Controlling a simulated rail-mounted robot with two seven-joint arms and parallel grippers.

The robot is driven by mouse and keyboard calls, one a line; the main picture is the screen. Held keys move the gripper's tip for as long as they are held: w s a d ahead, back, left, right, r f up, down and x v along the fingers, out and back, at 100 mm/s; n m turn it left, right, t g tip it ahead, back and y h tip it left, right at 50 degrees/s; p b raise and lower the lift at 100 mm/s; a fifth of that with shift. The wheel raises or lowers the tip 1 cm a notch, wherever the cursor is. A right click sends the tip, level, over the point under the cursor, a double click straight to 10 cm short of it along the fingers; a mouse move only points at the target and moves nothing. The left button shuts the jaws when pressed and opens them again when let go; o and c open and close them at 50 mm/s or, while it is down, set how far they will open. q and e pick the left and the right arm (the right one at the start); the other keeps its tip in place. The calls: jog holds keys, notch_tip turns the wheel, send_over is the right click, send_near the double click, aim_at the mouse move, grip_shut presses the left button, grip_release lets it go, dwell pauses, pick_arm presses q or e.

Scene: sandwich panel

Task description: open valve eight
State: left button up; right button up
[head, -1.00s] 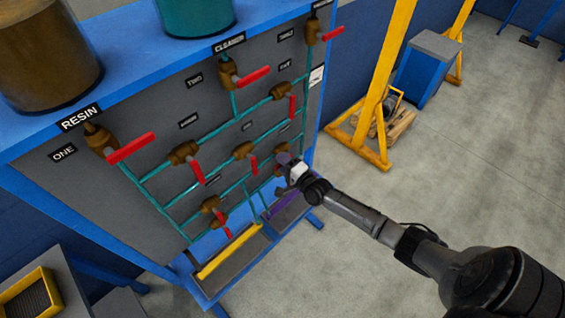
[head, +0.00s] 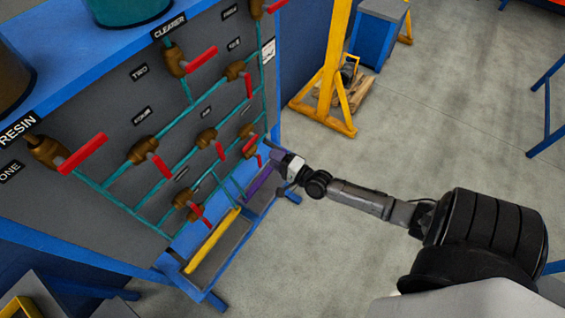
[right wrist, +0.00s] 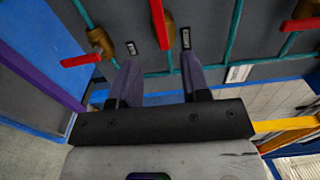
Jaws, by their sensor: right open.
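The grey panel (head: 110,110) carries several brown valves with red handles on teal pipes. The small labels beside the lower valves are too small to read, so I cannot tell which is valve eight. One lower-right valve (head: 247,132) has its red handle hanging down, and another red handle (head: 258,160) shows just below it, near my gripper. My right gripper (head: 274,151) is off the panel's lower right side. In the right wrist view my right gripper (right wrist: 160,72) has its fingers apart with nothing held. A red handle (right wrist: 158,22) lies beyond the gap, and another handle (right wrist: 80,61) is to the left. My left gripper is out of view.
A yellow strip (head: 212,241) and a purple strip (head: 260,183) edge the trough below the panel. Resin and cleaner tanks stand on the blue shelf (head: 75,67). A yellow frame (head: 325,85) stands behind on open floor.

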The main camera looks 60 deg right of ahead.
jog(key=s, duration=0.2)
jog(key=shift+s, duration=0.3)
dwell(0.6)
